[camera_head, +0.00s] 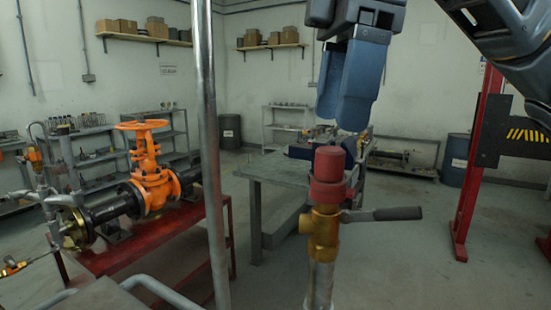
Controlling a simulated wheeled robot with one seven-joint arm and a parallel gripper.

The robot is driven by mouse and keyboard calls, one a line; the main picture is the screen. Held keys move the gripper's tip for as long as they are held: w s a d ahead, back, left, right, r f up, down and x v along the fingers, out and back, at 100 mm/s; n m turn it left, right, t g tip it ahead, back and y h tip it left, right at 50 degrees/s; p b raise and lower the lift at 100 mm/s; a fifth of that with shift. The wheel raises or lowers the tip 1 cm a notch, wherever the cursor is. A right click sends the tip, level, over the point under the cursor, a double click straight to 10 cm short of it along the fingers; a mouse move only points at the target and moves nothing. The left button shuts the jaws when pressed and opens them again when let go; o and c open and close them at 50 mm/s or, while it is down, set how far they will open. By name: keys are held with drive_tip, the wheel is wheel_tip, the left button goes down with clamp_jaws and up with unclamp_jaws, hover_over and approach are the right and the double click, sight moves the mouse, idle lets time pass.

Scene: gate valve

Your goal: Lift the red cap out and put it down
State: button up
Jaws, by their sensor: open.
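The red cap (329,164) sits upright at the top of a brass valve fitting (323,226), in a wider red collar (327,190). The fitting stands on a grey vertical pipe and has a dark-handled lever (384,214) pointing right. My gripper (342,112) hangs from the top of the picture, its blue-grey fingers pointing down, above and slightly right of the cap. It is open and appears empty. One finger largely hides the other, and the fingertips appear apart from the cap.
A metal pole (209,150) stands left of the fitting. An orange gate valve (151,170) is mounted on a red bench (160,240) at the left. A grey table (277,168) stands behind the fitting. A red lift post (474,165) is at the right. Open floor lies right of the fitting.

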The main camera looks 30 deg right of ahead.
sight(331, 148)
drive_tip(key=shift+w, duration=0.2)
drive_tip(key=shift+w+a+f, duration=0.1)
drive_tip(key=shift+a+f, duration=0.05)
drive_tip(key=shift+f, duration=0.15)
drive_tip(key=shift+a+f, duration=0.15)
drive_tip(key=shift+f, duration=1.6)
drive_tip(key=shift+a+f, duration=0.1)
drive_tip(key=shift+f, duration=1.65)
drive_tip(key=shift+c, duration=0.4)
drive_tip(key=c, duration=1.1)
drive_tip(key=shift+r, duration=0.15)
